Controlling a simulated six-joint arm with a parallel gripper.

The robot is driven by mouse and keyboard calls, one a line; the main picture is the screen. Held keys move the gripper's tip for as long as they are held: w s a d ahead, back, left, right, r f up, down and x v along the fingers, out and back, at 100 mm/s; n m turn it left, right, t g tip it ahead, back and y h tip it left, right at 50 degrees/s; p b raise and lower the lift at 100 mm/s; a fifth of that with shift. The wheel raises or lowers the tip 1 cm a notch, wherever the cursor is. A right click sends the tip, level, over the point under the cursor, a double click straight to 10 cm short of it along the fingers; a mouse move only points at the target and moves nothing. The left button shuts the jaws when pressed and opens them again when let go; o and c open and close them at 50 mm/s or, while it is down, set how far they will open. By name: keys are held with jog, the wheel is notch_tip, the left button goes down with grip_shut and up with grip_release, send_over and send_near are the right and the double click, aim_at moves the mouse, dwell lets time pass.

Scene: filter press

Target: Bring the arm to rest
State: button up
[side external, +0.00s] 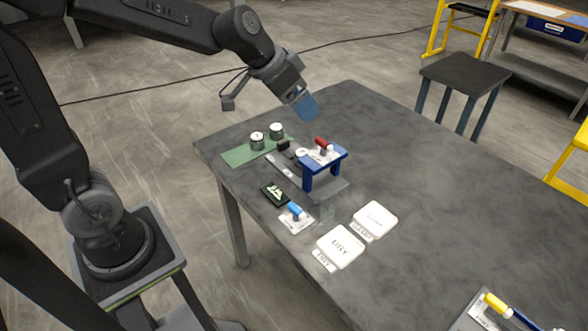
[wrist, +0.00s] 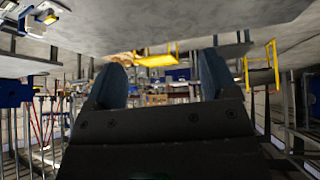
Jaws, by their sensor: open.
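My gripper (side external: 306,106) is raised above the back edge of the dark table (side external: 420,220), up and to the left of the blue press stand. It holds nothing that I can see. In the wrist view my gripper (wrist: 162,82) shows two blue fingers spread apart with empty space between them. The wrist view looks out across the room, with the tabletop (wrist: 190,20) along its upper part. My arm reaches over from the left and touches nothing on the table.
Below my gripper stand a blue press stand (side external: 309,175) with a red-handled part (side external: 322,143), and two metal cylinders on a green mat (side external: 238,156). Nearer are a black tray (side external: 275,194), a blue-handled piece (side external: 295,211) and two white pads, one marked DRY (side external: 340,246). A stool (side external: 466,72) stands behind.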

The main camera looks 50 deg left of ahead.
jog(key=s+r+n+y, duration=0.1)
jog(key=s+n+y, duration=0.1)
jog(key=s, duration=1.6)
jog(key=shift+s+d+r+n+g, duration=0.15)
jog(key=shift+s+r+n+g, duration=0.15)
jog(key=shift+s+g, duration=0.1)
